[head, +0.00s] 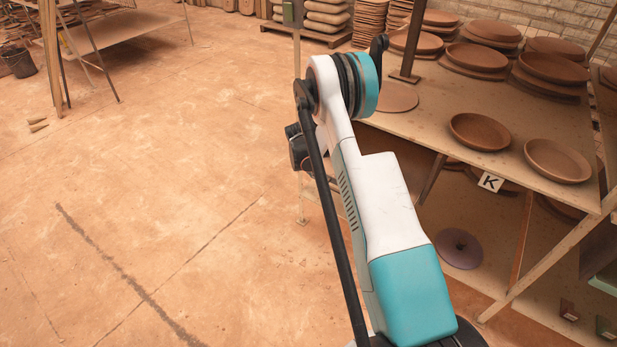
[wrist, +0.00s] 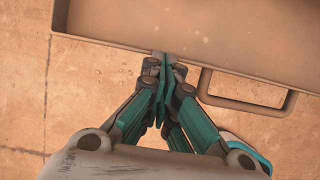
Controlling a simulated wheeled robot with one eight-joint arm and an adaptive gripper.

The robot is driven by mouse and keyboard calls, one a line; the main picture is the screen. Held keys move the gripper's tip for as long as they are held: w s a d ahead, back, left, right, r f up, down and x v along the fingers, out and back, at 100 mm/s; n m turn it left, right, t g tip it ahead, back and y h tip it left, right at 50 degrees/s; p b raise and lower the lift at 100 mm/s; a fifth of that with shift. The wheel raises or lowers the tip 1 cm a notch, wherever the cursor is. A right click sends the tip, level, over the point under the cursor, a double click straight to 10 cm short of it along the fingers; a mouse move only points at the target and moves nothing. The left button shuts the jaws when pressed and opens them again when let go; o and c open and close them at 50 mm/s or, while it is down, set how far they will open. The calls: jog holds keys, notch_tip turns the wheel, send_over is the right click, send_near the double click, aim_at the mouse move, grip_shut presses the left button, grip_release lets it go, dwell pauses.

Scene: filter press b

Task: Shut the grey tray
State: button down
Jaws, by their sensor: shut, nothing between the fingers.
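The tray (wrist: 197,24) shows in the wrist view as a shallow brownish-grey box with a raised rim, seen from above across the top of the picture. A loop handle (wrist: 245,105) stands out from its near side, right of centre. My gripper (wrist: 163,62) is shut and empty. Its fingertips are at the tray's near edge, left of the handle; I cannot tell whether they touch it. The head view does not show the tray clearly, and my gripper is hidden there behind my arm.
A wooden table (head: 430,105) with several clay plates stands at the right, with a lower shelf and a K card (head: 490,182). A purple disc (head: 459,249) lies below. Open floor (head: 150,200) fills the left. A black bucket (head: 19,62) stands at the far left.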

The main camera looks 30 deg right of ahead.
send_near(327, 166)
jog(key=d+f, duration=0.1)
jog(key=f, duration=0.1)
jog(key=w+d+f, duration=0.1)
jog(key=d+f, duration=0.1)
jog(key=shift+w+d+f, duration=0.15)
jog(key=shift+d+f, duration=0.05)
jog(key=shift+f, duration=0.15)
